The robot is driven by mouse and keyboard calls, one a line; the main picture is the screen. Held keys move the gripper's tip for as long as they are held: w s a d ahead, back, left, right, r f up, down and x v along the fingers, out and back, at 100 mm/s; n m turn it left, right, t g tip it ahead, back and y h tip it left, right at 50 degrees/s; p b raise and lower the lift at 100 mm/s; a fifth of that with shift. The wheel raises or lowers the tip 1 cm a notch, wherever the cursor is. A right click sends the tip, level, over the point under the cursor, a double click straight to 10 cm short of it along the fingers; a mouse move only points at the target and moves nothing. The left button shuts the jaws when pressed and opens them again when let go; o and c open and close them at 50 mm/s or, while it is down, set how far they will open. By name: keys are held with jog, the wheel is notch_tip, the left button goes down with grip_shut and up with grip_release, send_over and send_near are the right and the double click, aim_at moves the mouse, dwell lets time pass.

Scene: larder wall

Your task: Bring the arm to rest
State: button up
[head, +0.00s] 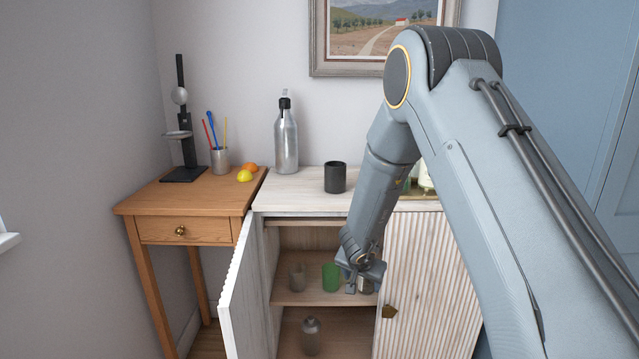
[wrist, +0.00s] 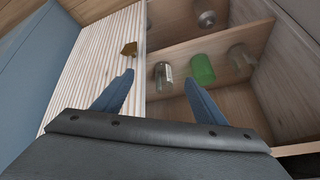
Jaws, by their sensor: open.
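My arm reaches in from the right in the head view and bends down to the cabinet. My gripper (head: 364,280) is open in front of the cabinet's open side, near the edge of the closed ribbed door (head: 430,270). In the wrist view the two fingers of my gripper (wrist: 159,81) stand apart with nothing held between them. A clear glass (wrist: 163,76) shows beyond the fingertips, and in the head view my gripper partly hides it. A green cup (head: 331,277) stands beside it on the shelf, with another glass (head: 297,277) at the left.
The left cabinet door (head: 243,290) stands open toward me. A grey bottle (head: 311,336) stands on the lower level. A dark cup (head: 335,177) and a metal bottle (head: 286,138) stand on the cabinet top. A wooden side table (head: 150,197) is at the left.

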jog(key=s+r+n+g+y+p, duration=0.2)
jog(key=s+r, duration=0.6)
jog(key=s, duration=0.3)
jog(key=s+r+n+g+y+p, duration=0.1)
jog(key=s+r+n+y+p, duration=0.15)
jog(key=s+r, duration=0.75)
jog(key=s+d+g+h, duration=0.1)
jog(key=s+d, duration=0.2)
jog(key=s, duration=0.5)
jog(key=s+d+n+g+h, duration=0.1)
jog(key=s+d+g, duration=0.1)
jog(key=s, duration=0.7)
jog(key=shift+s+d+r+h, duration=0.3)
jog(key=shift+d+r+h, duration=0.05)
jog(key=shift+d, duration=0.55)
jog(key=shift+n, duration=0.25)
